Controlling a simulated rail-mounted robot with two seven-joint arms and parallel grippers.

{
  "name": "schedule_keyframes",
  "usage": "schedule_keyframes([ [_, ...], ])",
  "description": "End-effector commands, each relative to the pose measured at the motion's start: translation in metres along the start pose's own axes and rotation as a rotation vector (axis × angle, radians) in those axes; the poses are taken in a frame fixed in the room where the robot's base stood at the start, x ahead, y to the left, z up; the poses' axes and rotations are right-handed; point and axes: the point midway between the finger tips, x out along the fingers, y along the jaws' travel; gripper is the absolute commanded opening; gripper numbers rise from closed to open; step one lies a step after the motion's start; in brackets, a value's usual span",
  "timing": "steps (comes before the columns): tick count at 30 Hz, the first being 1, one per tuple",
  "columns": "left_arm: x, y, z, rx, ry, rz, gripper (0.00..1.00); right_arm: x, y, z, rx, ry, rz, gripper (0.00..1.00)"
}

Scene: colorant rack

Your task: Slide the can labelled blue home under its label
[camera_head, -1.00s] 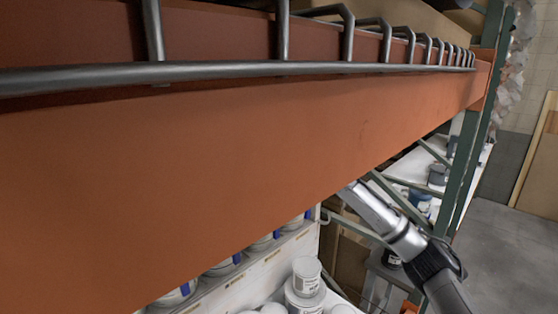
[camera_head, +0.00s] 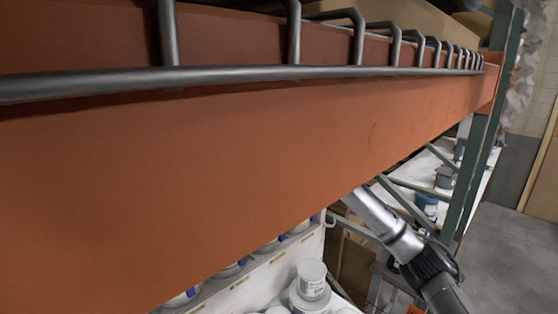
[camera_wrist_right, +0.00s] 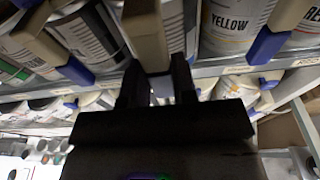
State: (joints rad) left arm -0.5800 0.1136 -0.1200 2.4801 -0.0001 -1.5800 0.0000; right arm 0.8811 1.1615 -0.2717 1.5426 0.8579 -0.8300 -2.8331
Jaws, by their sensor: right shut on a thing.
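In the right wrist view my right gripper (camera_wrist_right: 160,78) points up at the rack's front. Its dark fingers are closed around the lower end of a tan upright piece (camera_wrist_right: 146,35). A white can (camera_wrist_right: 174,28) stands just right of that piece, its label mostly cut off. A can marked YELLOW (camera_wrist_right: 228,27) stands further right, and a dark-and-white can (camera_wrist_right: 90,35) stands to the left. No label reading blue is legible. In the head view my right arm reaches in behind the orange beam, which hides its gripper. My left gripper is not in view.
The orange beam (camera_head: 230,170) with its metal rail (camera_head: 240,75) crosses the head view. Blue-tipped tan dividers (camera_wrist_right: 268,44) separate the cans. Below the shelf lip (camera_wrist_right: 225,70) is another row of cans. White tubs (camera_head: 311,280) stand low in the head view.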

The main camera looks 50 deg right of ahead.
Motion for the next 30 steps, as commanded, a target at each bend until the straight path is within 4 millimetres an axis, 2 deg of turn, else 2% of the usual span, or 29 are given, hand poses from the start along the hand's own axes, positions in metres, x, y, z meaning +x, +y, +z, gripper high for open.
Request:
schedule_keyframes([
  [18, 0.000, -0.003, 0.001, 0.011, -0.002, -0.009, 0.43, 0.017, 0.000, 0.007, 0.001, -0.010, 0.001, 0.00],
  [30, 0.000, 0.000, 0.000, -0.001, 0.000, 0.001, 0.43, 0.018, 0.000, 0.007, 0.001, -0.009, 0.001, 0.00],
])
